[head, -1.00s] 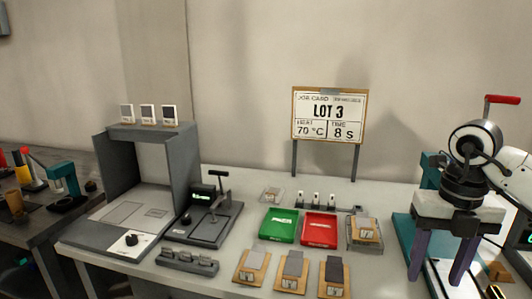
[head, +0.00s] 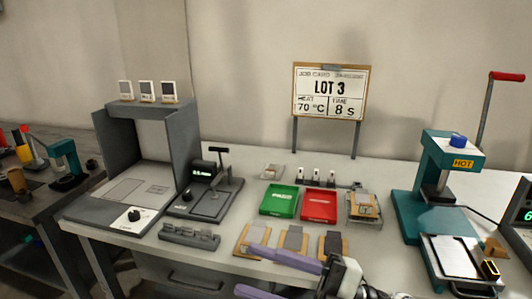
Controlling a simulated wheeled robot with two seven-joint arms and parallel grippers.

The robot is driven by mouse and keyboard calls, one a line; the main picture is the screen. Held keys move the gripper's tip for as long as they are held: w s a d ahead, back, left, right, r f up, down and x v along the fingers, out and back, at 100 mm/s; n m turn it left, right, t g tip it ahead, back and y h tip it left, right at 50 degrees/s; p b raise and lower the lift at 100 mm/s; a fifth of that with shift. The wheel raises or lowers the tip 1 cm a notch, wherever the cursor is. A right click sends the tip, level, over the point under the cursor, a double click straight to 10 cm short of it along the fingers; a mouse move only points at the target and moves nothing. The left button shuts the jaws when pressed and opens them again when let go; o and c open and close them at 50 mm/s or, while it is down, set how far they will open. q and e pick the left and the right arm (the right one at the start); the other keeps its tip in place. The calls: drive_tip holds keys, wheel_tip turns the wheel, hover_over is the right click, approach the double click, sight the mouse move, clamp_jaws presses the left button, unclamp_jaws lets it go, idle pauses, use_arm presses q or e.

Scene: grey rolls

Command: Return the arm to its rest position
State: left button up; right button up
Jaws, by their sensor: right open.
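My right gripper (head: 246,269) is low in the head view, at the front edge of the bench. Its two purple fingers point left and are spread apart with nothing between them. Its pale wrist enters from the bottom, right of centre. The upper finger covers part of the front row of grey pieces on tan boards (head: 291,239). I cannot tell whether it touches them. My left gripper is not in view.
A teal press (head: 437,175) marked HOT stands at the right with a red-handled lever. Green (head: 279,201) and red (head: 319,205) trays lie mid-bench, before the LOT 3 card (head: 330,92). A grey frame (head: 185,137) and small lever device (head: 207,194) stand left.

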drive_tip(key=w+d+f+m+t+h, duration=0.1)
drive_tip(key=d+f+m+t+h, duration=0.5)
drive_tip(key=f+m, duration=0.3)
drive_tip(key=w+d+f+m+t+h, duration=0.1)
drive_tip(key=d+f+m+t+h, duration=0.6)
drive_tip(key=m, duration=0.4)
drive_tip(key=s+d+f+m+g+h, duration=0.2)
drive_tip(key=s+f+m+g, duration=0.1)
drive_tip(key=s+f, duration=0.5)
drive_tip(key=s+d+f+m+g+h, duration=0.2)
drive_tip(key=s+f+g, duration=0.3)
drive_tip(key=s+f, duration=0.4)
wheel_tip(320, 180, down, 4)
drive_tip(key=shift+s+d+r+m+g+h, duration=0.25)
drive_tip(key=shift+m+g+h, duration=0.2)
drive_tip(key=shift+m, duration=0.25)
